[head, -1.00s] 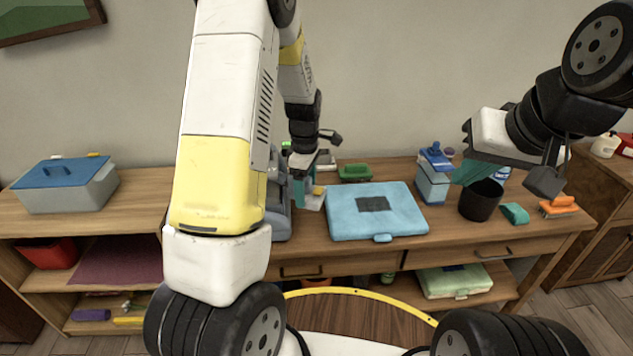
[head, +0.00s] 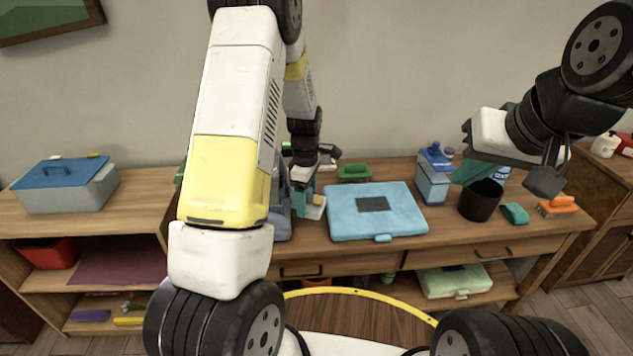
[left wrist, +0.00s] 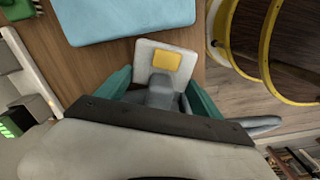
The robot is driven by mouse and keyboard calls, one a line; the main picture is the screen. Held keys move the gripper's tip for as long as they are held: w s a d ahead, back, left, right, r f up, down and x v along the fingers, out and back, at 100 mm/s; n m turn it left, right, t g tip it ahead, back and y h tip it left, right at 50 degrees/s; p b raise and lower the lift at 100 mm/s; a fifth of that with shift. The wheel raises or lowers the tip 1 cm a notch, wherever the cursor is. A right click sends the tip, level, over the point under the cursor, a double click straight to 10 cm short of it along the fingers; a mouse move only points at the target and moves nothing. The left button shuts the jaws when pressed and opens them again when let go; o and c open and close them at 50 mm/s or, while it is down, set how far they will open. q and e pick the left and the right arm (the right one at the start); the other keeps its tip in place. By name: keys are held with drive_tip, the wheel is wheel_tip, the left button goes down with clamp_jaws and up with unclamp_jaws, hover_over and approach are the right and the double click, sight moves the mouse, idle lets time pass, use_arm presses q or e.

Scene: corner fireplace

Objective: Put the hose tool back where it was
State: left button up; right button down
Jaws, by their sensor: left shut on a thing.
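The hose tool (left wrist: 165,62) shows in the left wrist view as a pale grey, flat head with a yellow patch and a grey neck. My left gripper (left wrist: 158,95) is shut on its neck, with one teal finger on each side. In the head view, the pale tool head (head: 315,209) sticks out beside the left gripper (head: 304,200), close to the table; contact with the top cannot be told. A grey machine (head: 283,222) stands just left of it, mostly hidden by my left arm.
A blue case (head: 405,215) lies right of the tool on the wooden table (head: 455,232). A green brush (head: 354,173), blue-capped bottle (head: 433,185), black cup (head: 481,202), teal block (head: 515,213) and orange brush (head: 558,205) stand farther along. A lidded grey box (head: 70,192) is at left.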

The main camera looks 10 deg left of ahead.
use_arm(q)
drive_tip(key=shift+f, duration=0.2)
drive_tip(key=o, duration=1.2)
wheel_tip(320, 180, up, 13)
drive_tip(key=shift+r, duration=0.1)
drive_tip(key=s+d+r+m+t+h, duration=0.1)
drive_tip(key=s+r+m+t, duration=0.2)
drive_tip(key=s+r+m, duration=0.5)
drive_tip(key=s+d+r+m+t+h, duration=0.1)
drive_tip(key=s+r+m+t, duration=0.2)
drive_tip(key=s+r+m, duration=0.5)
drive_tip(key=s+m, duration=0.1)
drive_tip(key=s, duration=0.7)
drive_tip(key=shift+s+r, duration=0.15)
drive_tip(key=shift+r, duration=0.25)
